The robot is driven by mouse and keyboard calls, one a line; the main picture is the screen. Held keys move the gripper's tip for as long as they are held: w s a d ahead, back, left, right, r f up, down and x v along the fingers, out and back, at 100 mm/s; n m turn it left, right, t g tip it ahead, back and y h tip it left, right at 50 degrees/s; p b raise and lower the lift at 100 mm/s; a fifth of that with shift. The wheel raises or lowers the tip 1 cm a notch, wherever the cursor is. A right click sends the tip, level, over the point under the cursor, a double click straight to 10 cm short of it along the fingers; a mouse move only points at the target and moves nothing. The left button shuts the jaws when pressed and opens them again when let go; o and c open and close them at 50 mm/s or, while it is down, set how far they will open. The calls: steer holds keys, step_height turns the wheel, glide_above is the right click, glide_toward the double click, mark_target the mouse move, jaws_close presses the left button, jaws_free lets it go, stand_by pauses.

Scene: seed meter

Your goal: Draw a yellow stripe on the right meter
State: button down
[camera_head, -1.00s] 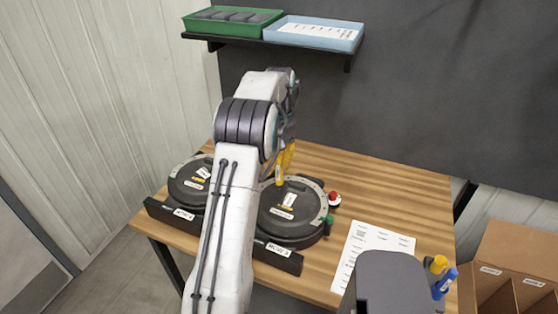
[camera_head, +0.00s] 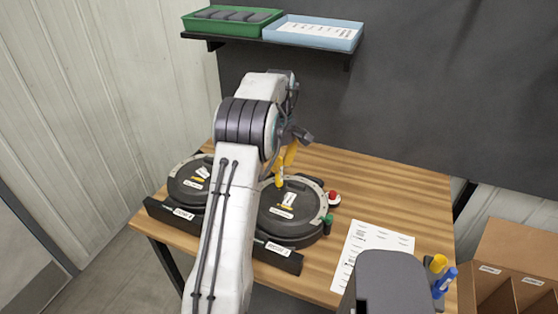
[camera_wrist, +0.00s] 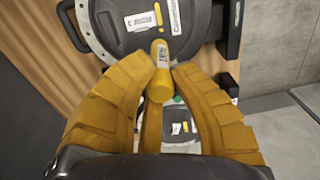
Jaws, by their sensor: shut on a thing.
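The right meter (camera_head: 296,230) is a dark round lidded unit on the table, partly behind my arm. It bears white labels and a small orange-yellow mark. It also fills the top of the wrist view (camera_wrist: 110,38). My gripper (camera_head: 287,160) has yellow fingers, which also show in the wrist view (camera_wrist: 160,85). In the head view the marker (camera_head: 279,174) points down over the far left part of the right meter's lid. I cannot tell whether its tip touches.
The left meter (camera_head: 186,186) stands beside it, partly behind my arm. A red button (camera_head: 334,197) and a green knob (camera_head: 329,219) sit at the right meter's right. A paper sheet (camera_head: 368,252) lies on the table. A shelf (camera_head: 347,62) holds green and blue trays.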

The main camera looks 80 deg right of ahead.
mark_target(279, 178)
steer(key=shift+f+b, duration=0.3)
steer(key=shift+f, duration=2.45)
steer(key=shift+f, duration=0.4)
steer(key=shift+s+a, duration=0.15)
steer(key=shift+s, duration=0.5)
steer(key=shift+s+a, duration=0.15)
steer(key=shift+s, duration=0.5)
stand_by(1.6)
steer(key=shift+s+a, duration=0.3)
steer(key=shift+s, duration=0.6)
stand_by(1.1)
